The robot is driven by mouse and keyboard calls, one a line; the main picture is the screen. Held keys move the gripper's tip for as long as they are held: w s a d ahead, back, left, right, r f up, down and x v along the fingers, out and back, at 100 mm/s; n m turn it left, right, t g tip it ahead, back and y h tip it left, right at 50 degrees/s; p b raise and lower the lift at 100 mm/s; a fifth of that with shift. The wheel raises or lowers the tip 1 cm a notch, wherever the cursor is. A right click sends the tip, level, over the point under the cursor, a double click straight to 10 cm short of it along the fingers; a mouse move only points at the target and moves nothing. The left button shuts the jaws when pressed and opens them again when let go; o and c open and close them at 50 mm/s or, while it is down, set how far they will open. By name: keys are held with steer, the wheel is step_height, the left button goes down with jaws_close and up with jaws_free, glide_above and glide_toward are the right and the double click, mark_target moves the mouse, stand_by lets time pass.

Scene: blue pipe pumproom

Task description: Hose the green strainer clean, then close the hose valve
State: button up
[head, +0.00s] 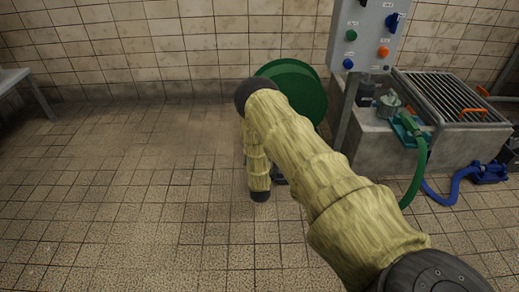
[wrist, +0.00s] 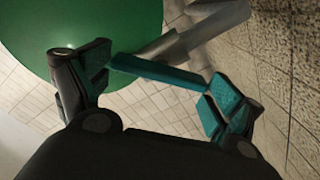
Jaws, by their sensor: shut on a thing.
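My gripper (wrist: 160,80) shows in the wrist view, its teal-padded fingers at either end of a teal bar (wrist: 155,70). It is shut on this bar, which lies beside a grey metal piece (wrist: 205,30); I cannot tell if they are joined. In the head view my arm's yellowish sleeve hides the gripper. A green hose (head: 417,172) hangs from a green nozzle-like end (head: 409,123) at the basin's left edge. A small grey-green fitting (head: 389,102) is beside it. I cannot make out which thing is the strainer or the hose valve.
A large green disc (head: 309,88) stands behind my arm and fills the wrist view's upper left (wrist: 75,20). A control panel (head: 367,32) and a grated concrete basin (head: 390,150) are at right. A blue hose (head: 447,196) lies on the floor. The left floor is clear.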

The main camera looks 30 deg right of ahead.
steer(key=shift+f+n+p, duration=0.2)
steer(key=shift+n+p, duration=0.85)
steer(key=shift+n, duration=3.75)
steer(key=o, duration=0.7)
steer(key=shift+a, duration=0.1)
steer(key=shift+s, duration=0.1)
steer(key=v, duration=1.2)
steer(key=shift+f, duration=0.1)
